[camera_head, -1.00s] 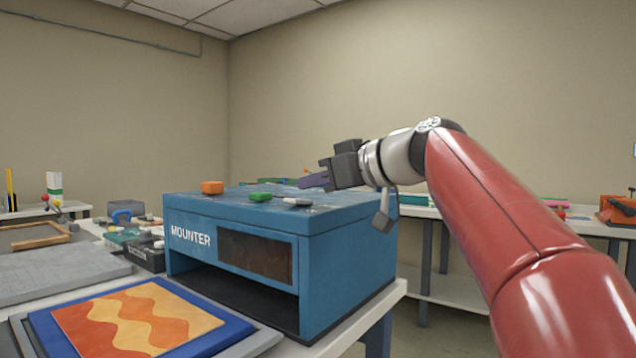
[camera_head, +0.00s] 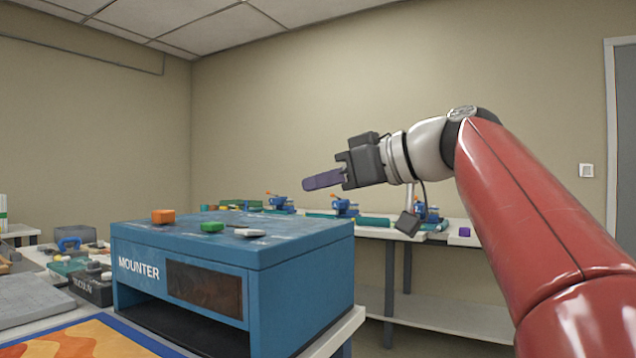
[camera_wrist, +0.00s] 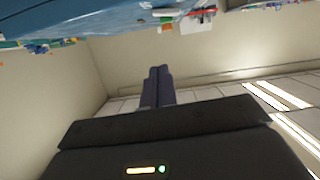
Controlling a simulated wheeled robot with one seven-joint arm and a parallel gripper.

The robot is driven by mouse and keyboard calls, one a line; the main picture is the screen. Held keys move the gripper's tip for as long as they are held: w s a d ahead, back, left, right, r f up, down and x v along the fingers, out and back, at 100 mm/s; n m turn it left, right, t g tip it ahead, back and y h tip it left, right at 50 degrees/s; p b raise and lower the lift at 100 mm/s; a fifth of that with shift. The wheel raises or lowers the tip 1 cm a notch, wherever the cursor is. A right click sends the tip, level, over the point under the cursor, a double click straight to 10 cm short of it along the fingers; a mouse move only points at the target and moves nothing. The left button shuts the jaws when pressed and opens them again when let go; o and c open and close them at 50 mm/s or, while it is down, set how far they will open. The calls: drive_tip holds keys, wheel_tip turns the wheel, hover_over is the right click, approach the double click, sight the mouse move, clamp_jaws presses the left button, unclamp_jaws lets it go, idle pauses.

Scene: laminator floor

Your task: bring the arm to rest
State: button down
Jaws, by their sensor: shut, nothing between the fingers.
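My gripper (camera_head: 322,180) is raised in the air above and to the right of the blue mounter box. Its purple fingers are shut with nothing between them. The fingers point left in the head view. In the wrist view the fingers (camera_wrist: 157,88) lie side by side, with the wall and ceiling behind them. My red arm reaches in from the right side of the head view. No object is held.
The blue mounter (camera_head: 262,258) stands on a table, with an orange piece (camera_head: 163,216), a green button (camera_head: 212,227) and a white button (camera_head: 249,233) on top. A long bench (camera_head: 375,233) with blue devices stands behind. A light switch (camera_head: 586,170) is on the wall.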

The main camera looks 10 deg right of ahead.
drive_tip(key=s+d+f+m+g+h, duration=0.1)
drive_tip(key=s+f, duration=0.5)
drive_tip(key=f, duration=0.8)
drive_tip(key=s+d+f+m+g+h, duration=0.1)
drive_tip(key=s+d+f+m+h, duration=0.3)
drive_tip(key=f, duration=1.1)
drive_tip(key=s+d+f+m+g+h, duration=0.2)
drive_tip(key=s+f+m+h, duration=0.3)
drive_tip(key=s+f, duration=0.5)
wheel_tip(320, 180, down, 5)
drive_tip(key=shift+s+d+f+m+h, duration=0.15)
drive_tip(key=shift+m+h, duration=0.25)
drive_tip(key=shift+h, duration=0.5)
